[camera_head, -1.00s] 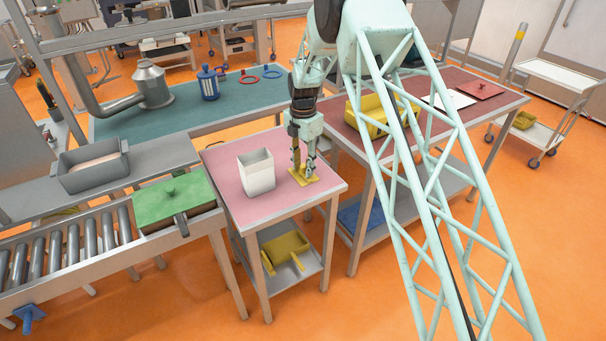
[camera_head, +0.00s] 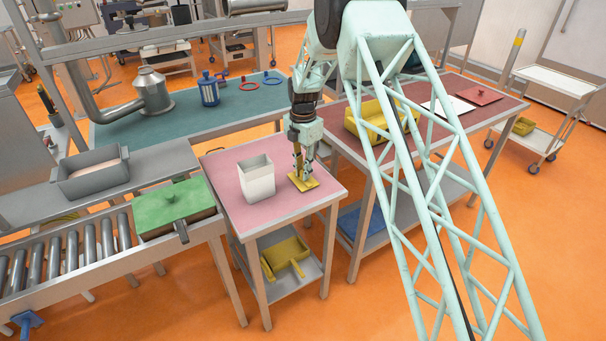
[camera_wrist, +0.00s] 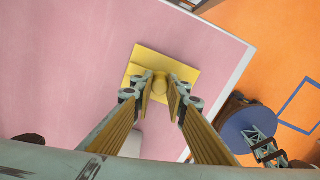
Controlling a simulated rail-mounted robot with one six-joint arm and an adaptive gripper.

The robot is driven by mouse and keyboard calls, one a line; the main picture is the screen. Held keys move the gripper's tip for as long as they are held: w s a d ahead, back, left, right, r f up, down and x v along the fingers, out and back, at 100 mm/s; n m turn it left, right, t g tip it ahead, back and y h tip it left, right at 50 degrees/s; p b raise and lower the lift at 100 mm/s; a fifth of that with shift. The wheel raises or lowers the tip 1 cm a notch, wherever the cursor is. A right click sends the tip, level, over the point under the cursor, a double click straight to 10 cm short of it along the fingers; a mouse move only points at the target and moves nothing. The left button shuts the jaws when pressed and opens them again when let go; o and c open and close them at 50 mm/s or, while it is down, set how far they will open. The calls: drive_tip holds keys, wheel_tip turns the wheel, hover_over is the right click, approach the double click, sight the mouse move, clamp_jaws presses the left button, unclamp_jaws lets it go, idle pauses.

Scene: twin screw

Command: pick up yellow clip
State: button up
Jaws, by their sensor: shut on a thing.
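The yellow clip (camera_head: 302,183) is a flat yellow plate with a round knob on top. It is over the pink tabletop (camera_head: 223,190), near its right edge. In the wrist view the clip (camera_wrist: 144,59) shows below my gripper, with its knob between the fingertips. My gripper (camera_head: 302,172) points straight down and is shut on the knob; it also shows in the wrist view (camera_wrist: 160,83). I cannot tell whether the plate is touching the table or just clear of it.
A white open container (camera_head: 257,184) stands left of the clip on the same table. A green lidded box (camera_head: 172,207) is on the conveyor side at left. A yellow bin (camera_head: 378,120) is on the dark red table behind at right. Pink tabletop in front is clear.

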drive_tip(key=shift+r, duration=1.3)
drive_tip(key=shift+s+r, duration=0.15)
drive_tip(key=s+d+r, duration=0.1)
drive_tip(key=s+d, duration=0.3)
drive_tip(key=s, duration=1.1)
drive_tip(key=shift+d+r, duration=0.2)
drive_tip(key=shift+r, duration=0.1)
